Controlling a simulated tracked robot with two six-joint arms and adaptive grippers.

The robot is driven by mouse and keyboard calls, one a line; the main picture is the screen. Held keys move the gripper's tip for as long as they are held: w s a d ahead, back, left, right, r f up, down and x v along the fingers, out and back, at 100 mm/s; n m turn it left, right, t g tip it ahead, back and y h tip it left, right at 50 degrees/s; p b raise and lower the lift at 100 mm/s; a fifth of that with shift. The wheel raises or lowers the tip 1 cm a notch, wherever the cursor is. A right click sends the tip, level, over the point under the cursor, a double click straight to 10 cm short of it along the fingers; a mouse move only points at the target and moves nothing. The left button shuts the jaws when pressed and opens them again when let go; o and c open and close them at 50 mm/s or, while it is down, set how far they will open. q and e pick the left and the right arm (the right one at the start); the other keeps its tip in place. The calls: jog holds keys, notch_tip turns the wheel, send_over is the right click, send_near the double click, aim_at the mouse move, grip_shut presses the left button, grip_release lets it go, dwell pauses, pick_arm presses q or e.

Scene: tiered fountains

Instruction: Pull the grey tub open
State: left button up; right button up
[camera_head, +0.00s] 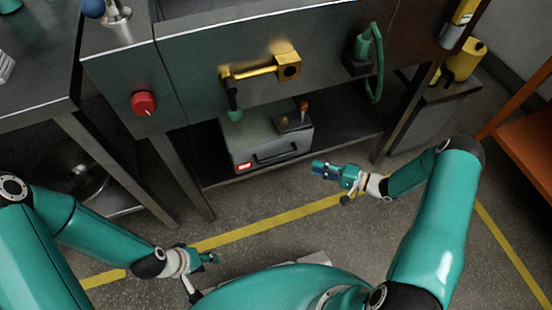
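A grey box-like tub (241,148) sits on the low shelf under the steel bench. Its front has a dark handle (276,156) and a small red lit panel at the lower left; a dark fitting with an orange-tipped lever stands on its top. My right gripper (316,167) is in front of the bench, right of the tub and apart from its handle in the picture. My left gripper (214,258) is low in the picture, over the floor, well away from the tub. Both grippers are too small to tell whether their fingers are open. I see nothing held in either.
The bench front carries a red button (144,103), a brass tap (262,69) and a green hose handle (374,62). Bench legs (115,166) stand left of the tub. A yellow can (464,62) and an orange rack (527,140) are at the right. Floor before the tub is clear.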

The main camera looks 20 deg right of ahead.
aim_at(279, 156)
pick_arm(q)
notch_tip(279, 156, down, 3)
jog(key=shift+r+b, duration=0.2)
jog(key=shift+b, duration=1)
pick_arm(e)
jog(key=x, duration=1.4)
jog(key=shift+w+a+f, duration=0.15)
grip_shut()
